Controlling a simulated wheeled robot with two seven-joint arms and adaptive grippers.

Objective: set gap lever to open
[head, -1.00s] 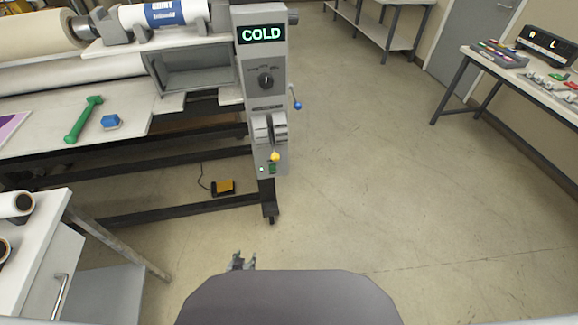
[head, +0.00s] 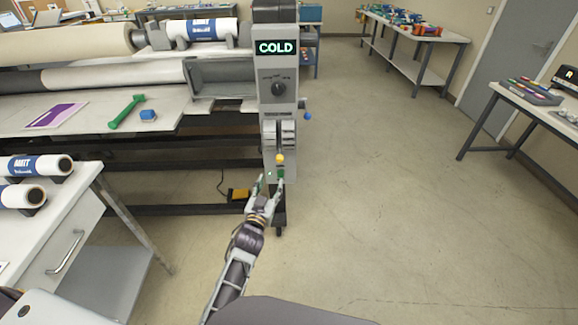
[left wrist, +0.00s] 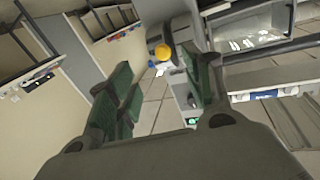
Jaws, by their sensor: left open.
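The laminator's grey control post (head: 279,100) stands at centre in the head view. A lever with a yellow ball knob (head: 280,157) is low on its front, below two slotted grey plates. A lever with a blue ball knob (head: 307,116) sticks out on the post's right side. No readable label shows which is the gap lever. My left gripper (head: 269,181) is open and empty, just below the yellow knob. In the left wrist view the yellow knob (left wrist: 163,52) shows beyond and between the spread green-padded fingers (left wrist: 165,72), apart from both. My right gripper is not in view.
The post has a COLD display (head: 277,48) and a black dial (head: 278,89). A green tool (head: 126,112) and a blue block (head: 148,115) lie on the laminator bed. A white cabinet with rolls (head: 75,205) stands at left. The floor to the right is clear.

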